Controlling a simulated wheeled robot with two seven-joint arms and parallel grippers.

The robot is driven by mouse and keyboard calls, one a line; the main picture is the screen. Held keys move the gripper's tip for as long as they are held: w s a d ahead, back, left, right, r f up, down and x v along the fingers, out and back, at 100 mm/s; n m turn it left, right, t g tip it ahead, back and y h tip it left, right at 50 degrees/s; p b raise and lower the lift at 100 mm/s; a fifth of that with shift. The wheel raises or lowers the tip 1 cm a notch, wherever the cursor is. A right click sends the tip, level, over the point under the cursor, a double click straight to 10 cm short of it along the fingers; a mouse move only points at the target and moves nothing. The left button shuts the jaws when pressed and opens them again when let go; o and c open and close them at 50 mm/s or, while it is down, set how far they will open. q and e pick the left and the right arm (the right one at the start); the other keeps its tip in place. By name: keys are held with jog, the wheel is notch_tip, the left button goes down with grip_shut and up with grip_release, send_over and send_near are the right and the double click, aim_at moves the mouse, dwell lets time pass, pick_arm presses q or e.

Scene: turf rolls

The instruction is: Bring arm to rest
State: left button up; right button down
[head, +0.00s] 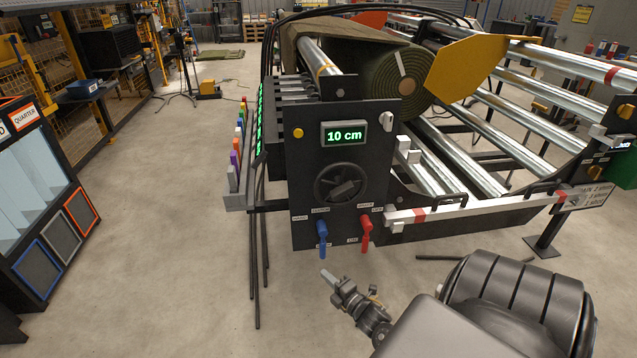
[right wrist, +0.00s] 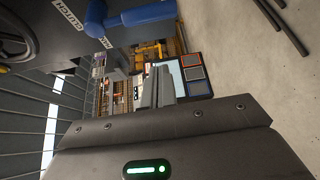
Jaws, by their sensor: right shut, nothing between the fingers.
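My right gripper (head: 327,274) reaches in from the lower right of the head view, in front of the turf machine's black control panel (head: 300,180). Its fingers are together with nothing between them. In the picture its tip lies just below the blue lever (head: 322,236), apart from it. The red lever (head: 367,234) is up and to the right of the tip. The right wrist view shows the shut fingers (right wrist: 159,84) in the middle, with the blue lever (right wrist: 146,13) above them. My left gripper is not in view.
A handwheel (head: 340,184) and a display reading "10 cm" (head: 344,134) are on the panel. A turf roll (head: 385,85) lies on the machine behind. A white and red bar (head: 470,210) extends right. A cabinet (head: 40,200) stands left, with clear floor between.

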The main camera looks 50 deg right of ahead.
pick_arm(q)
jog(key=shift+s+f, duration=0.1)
pick_arm(e)
jog(key=shift+s+a, duration=0.1)
jog(key=shift+s, duration=0.35)
